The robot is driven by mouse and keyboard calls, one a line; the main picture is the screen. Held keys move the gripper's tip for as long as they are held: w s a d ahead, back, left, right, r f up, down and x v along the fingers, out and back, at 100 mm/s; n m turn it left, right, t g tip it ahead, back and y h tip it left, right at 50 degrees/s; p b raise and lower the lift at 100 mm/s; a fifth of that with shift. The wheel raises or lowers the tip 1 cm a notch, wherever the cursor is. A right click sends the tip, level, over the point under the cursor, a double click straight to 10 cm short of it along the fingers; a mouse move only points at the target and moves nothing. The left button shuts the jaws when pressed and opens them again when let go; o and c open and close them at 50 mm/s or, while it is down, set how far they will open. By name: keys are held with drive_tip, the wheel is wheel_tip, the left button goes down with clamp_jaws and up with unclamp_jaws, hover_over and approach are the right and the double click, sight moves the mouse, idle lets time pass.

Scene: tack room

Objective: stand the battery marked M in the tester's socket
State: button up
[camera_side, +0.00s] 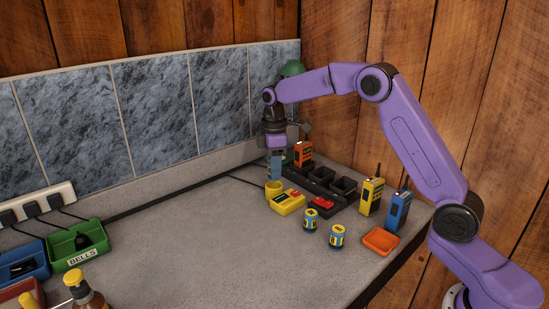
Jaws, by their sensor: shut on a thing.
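The yellow tester (288,203) lies on the grey counter, with its round yellow socket (273,190) at its back left. My gripper (275,157) points down above the socket. It is shut on a blue battery (275,169), held upright just over the socket; whether its lower end is inside the rim cannot be told. Its marking is not readable.
A black charger rack (343,188) holds an orange radio (303,154) close to my gripper's right. A yellow radio (371,196), a blue radio (398,211) and an orange tray (380,241) stand right. Bins, including a green one (78,243), are left. The middle counter is clear.

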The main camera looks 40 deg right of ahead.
drive_tip(key=shift+f, duration=1.2)
drive_tip(key=shift+f, duration=0.6)
idle(0.8)
drive_tip(key=o, duration=0.8)
drive_tip(key=shift+r, duration=5.5)
